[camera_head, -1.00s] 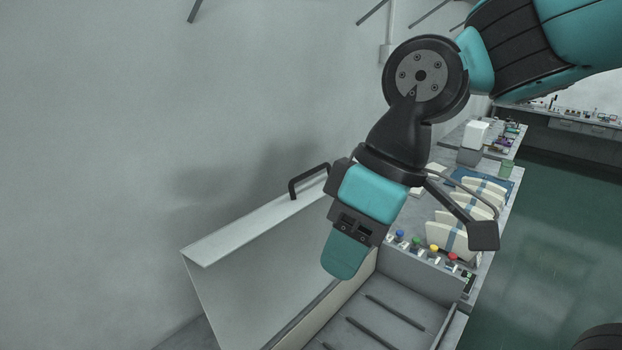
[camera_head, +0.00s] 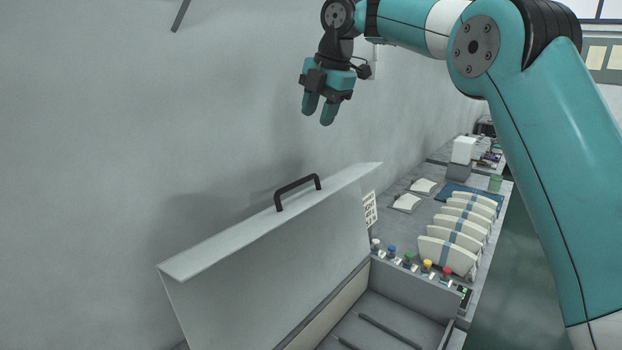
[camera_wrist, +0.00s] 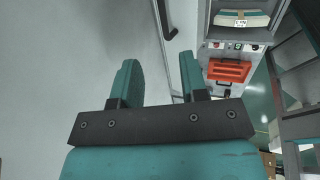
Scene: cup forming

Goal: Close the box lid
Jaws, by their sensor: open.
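The box lid (camera_head: 270,265) stands raised, tilted up on the wall side of the grey box. A black handle (camera_head: 297,186) sits on the lid's upper edge. The open box interior (camera_head: 375,325) shows dark bars on its floor. My gripper (camera_head: 318,112) is open and empty, above and behind the lid, apart from the handle. In the wrist view my two teal fingers (camera_wrist: 158,82) are spread with nothing between them. A dark bar, seemingly the handle (camera_wrist: 164,20), shows beyond them there.
Coloured buttons (camera_head: 418,262) line the box's far edge. Beyond them several cream pieces (camera_head: 455,235) stand in a row on the bench. The grey wall (camera_head: 120,120) is close behind the lid. The air above the box is clear.

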